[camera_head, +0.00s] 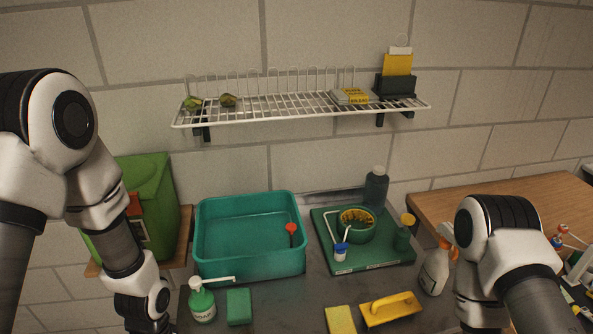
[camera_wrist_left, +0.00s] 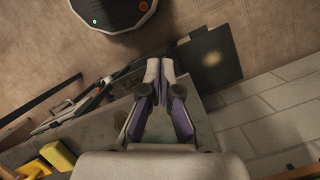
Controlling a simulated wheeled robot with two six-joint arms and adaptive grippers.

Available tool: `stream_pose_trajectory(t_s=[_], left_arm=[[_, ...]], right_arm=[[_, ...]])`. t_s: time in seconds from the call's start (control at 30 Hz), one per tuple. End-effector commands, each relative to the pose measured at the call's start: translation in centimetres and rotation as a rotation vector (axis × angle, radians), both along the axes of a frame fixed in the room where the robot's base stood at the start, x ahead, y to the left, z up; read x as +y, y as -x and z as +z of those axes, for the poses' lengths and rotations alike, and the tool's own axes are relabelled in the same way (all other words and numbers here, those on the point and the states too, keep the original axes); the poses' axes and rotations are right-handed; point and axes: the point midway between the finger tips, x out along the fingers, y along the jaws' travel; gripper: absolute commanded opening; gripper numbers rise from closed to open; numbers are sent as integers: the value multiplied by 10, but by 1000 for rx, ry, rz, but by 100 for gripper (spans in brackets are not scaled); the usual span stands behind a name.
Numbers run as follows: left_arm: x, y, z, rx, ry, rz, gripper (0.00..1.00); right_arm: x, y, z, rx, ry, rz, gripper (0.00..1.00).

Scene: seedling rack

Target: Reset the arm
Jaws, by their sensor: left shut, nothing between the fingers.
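My left arm (camera_head: 122,240) comes in from the left in the head view and bends down beside the teal basin; its fingers are below the picture edge. In the left wrist view my left gripper (camera_wrist_left: 160,72) is shut and empty, with its fingertips close together over the floor near the counter edge. My right arm (camera_head: 495,240) comes in from the lower right and bends down past the spray bottle. Its gripper is out of view.
A teal basin (camera_head: 215,268), soap bottle (camera_head: 202,303), green block (camera_head: 239,306), yellow sponge (camera_head: 340,320), yellow-handled tool (camera_head: 391,308), green tray (camera_head: 375,262) and spray bottle (camera_head: 434,272) stand on the counter. A wire rack (camera_head: 300,106) hangs above. A green bin (camera_head: 155,205) stands left.

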Motion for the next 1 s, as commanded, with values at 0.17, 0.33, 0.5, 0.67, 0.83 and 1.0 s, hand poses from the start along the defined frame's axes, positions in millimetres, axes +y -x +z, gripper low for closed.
stream_pose_trajectory(t_s=[0.17,0.33,0.5,0.67,0.83,1.0], left_arm=[[-4,54,-79,115,3,28,0],[-9,112,-157,149,-6,102,0],[-10,132,-204,5,-36,216,0],[-6,94,-205,-214,-46,292,0],[-5,76,-205,-300,-43,322,0],[-5,76,-205,-297,-43,322,0]], right_arm=[[0,0,-30,1,0,0,40],[0,0,-57,1,0,0,40],[0,0,-69,1,0,0,40],[0,0,-65,0,0,0,40],[0,0,-65,0,0,0,40],[0,0,-66,1,0,0,40]])
